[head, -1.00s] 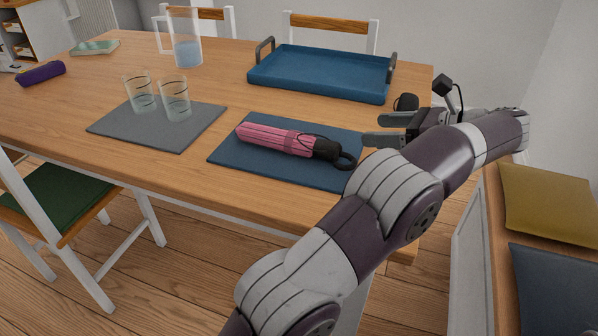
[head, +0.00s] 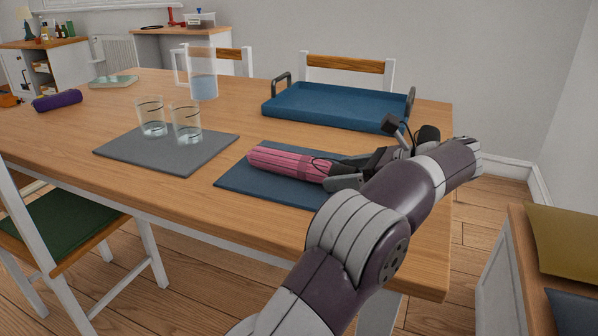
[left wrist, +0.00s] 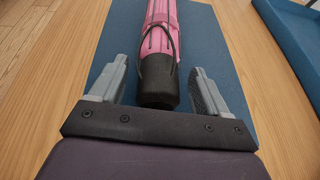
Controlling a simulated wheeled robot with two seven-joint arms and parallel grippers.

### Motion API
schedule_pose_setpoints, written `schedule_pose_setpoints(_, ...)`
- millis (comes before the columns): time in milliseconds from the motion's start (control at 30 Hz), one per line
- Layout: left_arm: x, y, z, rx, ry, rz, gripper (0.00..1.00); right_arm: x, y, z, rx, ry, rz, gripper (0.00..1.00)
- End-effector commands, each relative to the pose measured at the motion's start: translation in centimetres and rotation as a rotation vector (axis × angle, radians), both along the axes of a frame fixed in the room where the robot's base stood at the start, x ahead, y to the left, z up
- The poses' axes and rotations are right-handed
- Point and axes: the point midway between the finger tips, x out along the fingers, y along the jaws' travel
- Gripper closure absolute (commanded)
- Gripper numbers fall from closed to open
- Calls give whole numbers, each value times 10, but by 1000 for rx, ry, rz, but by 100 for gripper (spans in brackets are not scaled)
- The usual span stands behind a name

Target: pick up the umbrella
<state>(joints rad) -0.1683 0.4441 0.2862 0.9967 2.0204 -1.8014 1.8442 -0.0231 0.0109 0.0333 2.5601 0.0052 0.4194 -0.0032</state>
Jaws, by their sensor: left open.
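The pink folded umbrella (head: 288,163) with a black handle lies on a dark blue placemat (head: 240,181) near the table's right end. My left gripper (head: 346,173) is low over the mat at the umbrella's handle end and hides that end in the head view. In the left wrist view, the open fingers of my left gripper (left wrist: 155,85) stand on either side of the black handle (left wrist: 157,85), with a gap on each side. The umbrella's pink part (left wrist: 160,30) points away from the gripper. My right gripper is not in view.
A blue tray (head: 335,105) stands behind the mat. Two glasses (head: 170,122) stand on a grey placemat (head: 165,155) to the left, with a jug (head: 203,80) behind. A purple case (head: 57,100) lies at far left. Chairs surround the table.

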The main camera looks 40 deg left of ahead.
Motion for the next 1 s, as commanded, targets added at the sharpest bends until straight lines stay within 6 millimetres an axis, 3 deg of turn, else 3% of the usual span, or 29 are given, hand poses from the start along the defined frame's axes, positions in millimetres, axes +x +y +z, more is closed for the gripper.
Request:
schedule_pose_setpoints(33,0,0,1,0,0,0,24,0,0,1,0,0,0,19)
schedule_pose_setpoints(67,0,0,1,0,0,0,30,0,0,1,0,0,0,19)
schedule_pose_setpoints(200,0,0,1,0,0,0,76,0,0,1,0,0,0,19)
schedule_pose_setpoints(267,0,0,1,0,0,0,91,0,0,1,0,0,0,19)
schedule_pose_setpoints(567,0,0,6,0,-2,0,91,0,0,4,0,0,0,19)
schedule_pose_setpoints(833,0,0,50,0,-5,1,91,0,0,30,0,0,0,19)
schedule_pose_setpoints(1000,-6,-38,70,0,-3,-4,91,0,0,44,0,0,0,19)
